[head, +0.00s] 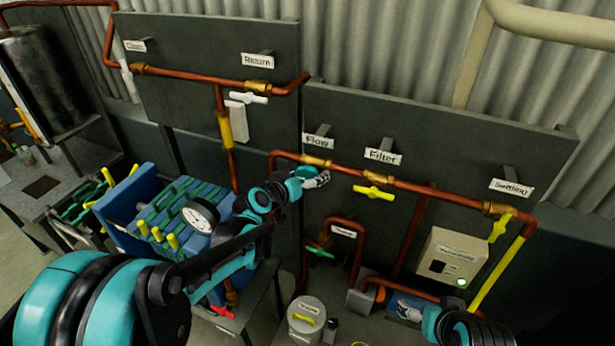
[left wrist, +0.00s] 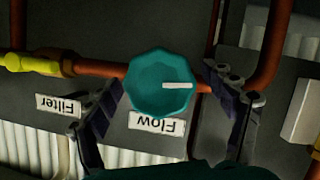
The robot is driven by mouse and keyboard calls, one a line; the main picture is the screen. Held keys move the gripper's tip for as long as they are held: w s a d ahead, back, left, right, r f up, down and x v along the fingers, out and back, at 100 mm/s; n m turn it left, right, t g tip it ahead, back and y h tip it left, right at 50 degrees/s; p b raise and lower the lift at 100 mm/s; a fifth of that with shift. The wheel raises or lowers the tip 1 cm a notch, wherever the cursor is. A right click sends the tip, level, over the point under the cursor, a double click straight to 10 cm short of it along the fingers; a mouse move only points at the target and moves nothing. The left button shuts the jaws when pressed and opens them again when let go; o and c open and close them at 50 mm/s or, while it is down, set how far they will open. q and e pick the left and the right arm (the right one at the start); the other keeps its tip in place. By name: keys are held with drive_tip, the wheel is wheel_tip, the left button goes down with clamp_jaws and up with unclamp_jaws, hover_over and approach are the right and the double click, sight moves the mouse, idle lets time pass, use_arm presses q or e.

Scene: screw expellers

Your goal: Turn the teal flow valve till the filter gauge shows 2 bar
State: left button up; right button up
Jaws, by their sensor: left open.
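The teal flow valve (left wrist: 162,85) is an octagonal knob with a white mark pointing right in the left wrist view. Its Flow label (left wrist: 157,124) appears upside down there. My left gripper (head: 318,180) is open, with a finger on either side of the knob; contact is not clear. In the head view, the valve is mostly hidden by this gripper, below the Flow label (head: 317,142). A round white gauge (head: 200,216) stands by the blue filter press (head: 125,203); its reading is too small to tell. My right gripper (head: 402,307) is low at right, its jaws unclear.
A yellow valve (head: 374,192) sits below the Filter label (head: 383,156), and another yellow valve (head: 500,227) is near Settling. A white-handled valve (head: 248,98) is on the Return line. A beige box (head: 453,258) and a lidded pot (head: 306,314) stand lower down.

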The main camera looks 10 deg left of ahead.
use_arm(q)
drive_tip(key=v, duration=1.2)
drive_tip(key=s+f+g+y+b, duration=0.4)
drive_tip(key=s+f+b, duration=0.6)
drive_tip(key=s+f, duration=1)
drive_tip(key=shift+g, duration=1)
drive_tip(key=shift+w+f, duration=0.1)
idle(2.7)
